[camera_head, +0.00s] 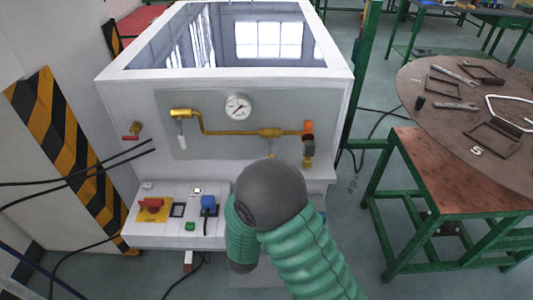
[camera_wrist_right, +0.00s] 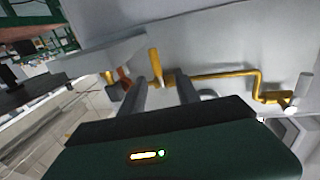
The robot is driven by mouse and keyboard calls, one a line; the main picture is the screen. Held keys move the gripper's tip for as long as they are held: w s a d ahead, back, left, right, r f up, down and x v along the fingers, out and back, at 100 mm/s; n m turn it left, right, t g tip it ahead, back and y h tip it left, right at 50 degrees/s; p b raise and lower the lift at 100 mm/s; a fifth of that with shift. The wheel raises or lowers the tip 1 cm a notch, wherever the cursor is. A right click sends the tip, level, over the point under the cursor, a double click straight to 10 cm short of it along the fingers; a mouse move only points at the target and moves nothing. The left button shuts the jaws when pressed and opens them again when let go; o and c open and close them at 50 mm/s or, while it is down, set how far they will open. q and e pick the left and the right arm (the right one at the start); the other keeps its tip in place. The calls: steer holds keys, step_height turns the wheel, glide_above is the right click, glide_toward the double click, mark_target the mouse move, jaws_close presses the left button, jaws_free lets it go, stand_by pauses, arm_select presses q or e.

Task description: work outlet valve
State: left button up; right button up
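The generator panel carries a yellow pipe (camera_head: 235,133) with a round gauge (camera_head: 237,107) above it. At the pipe's right end is a valve with an orange handle (camera_head: 308,127); it also shows in the right wrist view (camera_wrist_right: 123,77). A short yellow stub (camera_head: 271,155) hangs below the pipe fitting; the wrist view shows it upright (camera_wrist_right: 155,62). My right gripper (camera_wrist_right: 161,82) is open, its two grey fingers apart and pointing at the panel. The yellow fitting shows between them; contact cannot be told. My arm hides this gripper in the head view. My left gripper is not in view.
A red-handled valve (camera_head: 131,137) is on the left of the panel. Below is a control ledge with a red switch (camera_head: 152,203) and a blue plug (camera_head: 208,203). A round table with tools (camera_head: 440,75) stands at right. Black cables hang at left.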

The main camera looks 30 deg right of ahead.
steer(key=x, duration=1.1)
steer(key=shift+d, duration=0.15)
steer(key=shift+s+d+f, duration=0.1)
steer(key=shift+d+f, duration=0.1)
steer(key=shift+d, duration=0.05)
steer(key=c, duration=0.6)
jaws_close()
steer(key=shift+a, duration=0.1)
